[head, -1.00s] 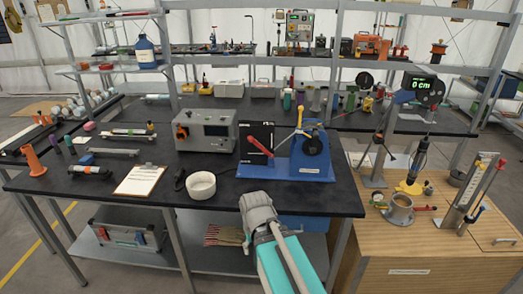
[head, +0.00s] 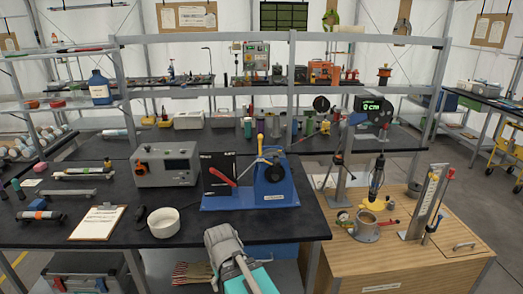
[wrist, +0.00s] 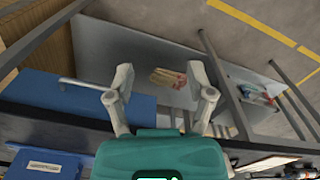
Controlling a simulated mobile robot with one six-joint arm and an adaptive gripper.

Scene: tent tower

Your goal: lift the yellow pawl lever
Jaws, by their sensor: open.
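The yellow pawl lever (head: 261,143) stands upright with a round knob on a blue winch-like device (head: 275,182) at the middle of the black bench. A red handle (head: 222,177) slants beside it on the same blue base. My gripper (head: 220,236) is in front of the bench's near edge, below and left of the lever, and apart from it. In the wrist view my gripper (wrist: 160,88) has its two fingers spread with nothing between them. The lever cannot be made out in the wrist view; a blue labelled part (wrist: 45,165) shows at lower left.
A wooden cabinet (head: 420,262) with upright gauges stands at right. Shelf posts rise behind. The lower shelf (wrist: 125,50) holds several gloves or rags (wrist: 168,78).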

